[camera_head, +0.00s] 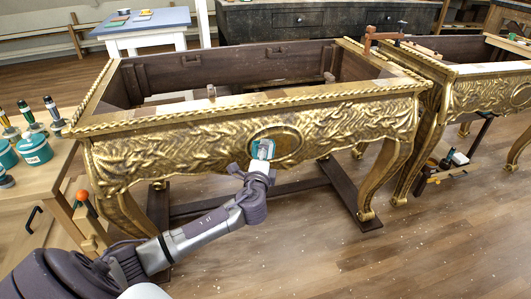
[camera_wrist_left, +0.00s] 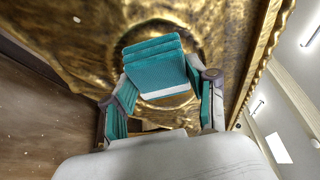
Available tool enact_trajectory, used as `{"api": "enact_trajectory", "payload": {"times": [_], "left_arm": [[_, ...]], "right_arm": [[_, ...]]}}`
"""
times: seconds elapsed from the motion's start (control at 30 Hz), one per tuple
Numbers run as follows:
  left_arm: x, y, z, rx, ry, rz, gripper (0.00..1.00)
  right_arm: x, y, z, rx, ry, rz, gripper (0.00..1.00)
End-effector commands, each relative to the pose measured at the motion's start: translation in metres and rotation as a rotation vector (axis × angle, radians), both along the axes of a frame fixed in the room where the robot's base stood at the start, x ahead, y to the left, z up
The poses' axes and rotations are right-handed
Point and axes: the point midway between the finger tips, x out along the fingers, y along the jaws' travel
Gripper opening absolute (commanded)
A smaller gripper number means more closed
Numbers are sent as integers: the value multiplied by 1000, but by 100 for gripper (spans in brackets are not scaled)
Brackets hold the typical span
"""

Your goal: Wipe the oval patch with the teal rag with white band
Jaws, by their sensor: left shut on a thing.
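The oval patch (camera_head: 288,143) is a framed oval in the middle of the gilt console's carved front (camera_head: 200,150). My left gripper (camera_head: 262,152) is in front of the oval's left part and hides some of it. It is shut on the folded teal rag with white band (camera_wrist_left: 158,66). In the left wrist view the rag sits between the fingers of the gripper (camera_wrist_left: 160,100), with the oval's gold rim (camera_wrist_left: 168,30) behind it. I cannot tell whether the rag touches the patch. The rag shows small in the head view (camera_head: 263,147). My right gripper is not in view.
A wooden bench (camera_head: 50,165) with teal tins (camera_head: 34,149) and brushes stands at the left. A second gilt console (camera_head: 490,92) stands at the right. A blue-topped table (camera_head: 142,22) is at the back. The floor at front right is largely clear.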

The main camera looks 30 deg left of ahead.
Motion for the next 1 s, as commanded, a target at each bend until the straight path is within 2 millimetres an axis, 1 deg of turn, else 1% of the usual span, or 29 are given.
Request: {"api": "enact_trajectory", "payload": {"times": [0.07,0.17,0.5,0.57,0.7,0.8,1.0], "left_arm": [[0,1,0,0,0,3,29],[-3,-3,0,0,1,1,29],[-25,-30,0,-3,1,-2,29],[-29,-35,0,-2,2,-2,29],[-36,-43,0,-2,1,-2,29],[-39,-46,0,-2,1,-1,29],[-39,-46,0,-1,0,-1,29]], "right_arm": [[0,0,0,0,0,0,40],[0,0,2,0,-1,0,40],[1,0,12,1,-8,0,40],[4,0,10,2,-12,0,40],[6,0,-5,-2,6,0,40],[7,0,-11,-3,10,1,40],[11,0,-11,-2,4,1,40]]}}
